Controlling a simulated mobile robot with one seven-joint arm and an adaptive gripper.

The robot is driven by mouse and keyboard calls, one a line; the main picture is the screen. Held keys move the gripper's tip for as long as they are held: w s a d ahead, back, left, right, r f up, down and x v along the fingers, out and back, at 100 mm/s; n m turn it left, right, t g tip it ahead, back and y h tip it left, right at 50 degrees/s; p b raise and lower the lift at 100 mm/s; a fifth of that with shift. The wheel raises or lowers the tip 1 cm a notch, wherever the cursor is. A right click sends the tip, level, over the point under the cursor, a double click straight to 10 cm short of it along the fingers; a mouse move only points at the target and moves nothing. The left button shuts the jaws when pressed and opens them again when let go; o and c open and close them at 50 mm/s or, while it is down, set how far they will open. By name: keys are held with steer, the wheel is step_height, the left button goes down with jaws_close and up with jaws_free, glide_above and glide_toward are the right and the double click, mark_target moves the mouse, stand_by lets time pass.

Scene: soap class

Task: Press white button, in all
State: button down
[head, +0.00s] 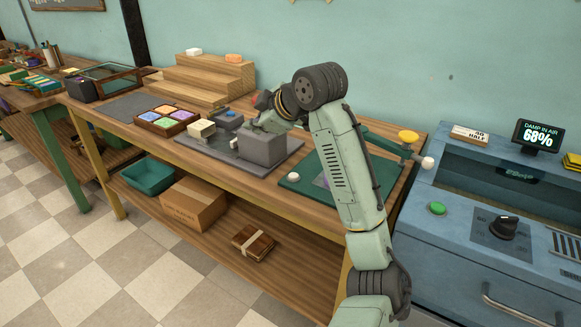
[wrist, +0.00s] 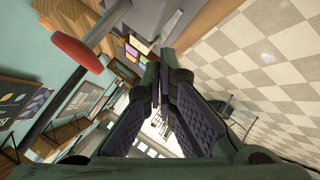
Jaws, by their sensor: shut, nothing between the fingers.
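A small round white piece (head: 292,177), which looks like the white button, sits on the green board (head: 296,193) at the right part of the wooden table, just left of my arm. I cannot tell for sure that it is a button. It is not visible in the wrist view. My gripper is mostly hidden behind my arm in the head view, around the grey block (head: 262,149), left of and beyond the white piece. In the wrist view my gripper (wrist: 164,62) has its fingers shut and empty.
A red knob (wrist: 75,53) on a rod is close to my gripper in the wrist view. A blue machine (head: 455,245) carries a green button (head: 437,208) and a black dial (head: 503,227).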

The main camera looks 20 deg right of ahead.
steer(key=g, duration=0.1)
glide_above(292, 176)
steer(key=shift+f+h, duration=0.4)
step_height(292, 176, down, 9)
steer(key=b, duration=0.6)
steer(key=shift+r, duration=0.1)
steer(key=shift+a, duration=0.1)
stand_by(0.9)
steer(key=shift+f, duration=0.4)
steer(key=shift+f+m+b, duration=0.3)
steer(key=shift+f+b, duration=0.15)
steer(key=shift+f, duration=0.05)
stand_by(0.8)
steer(key=shift+r, duration=0.1)
steer(key=shift+r+p, duration=0.75)
steer(key=shift+r, duration=0.05)
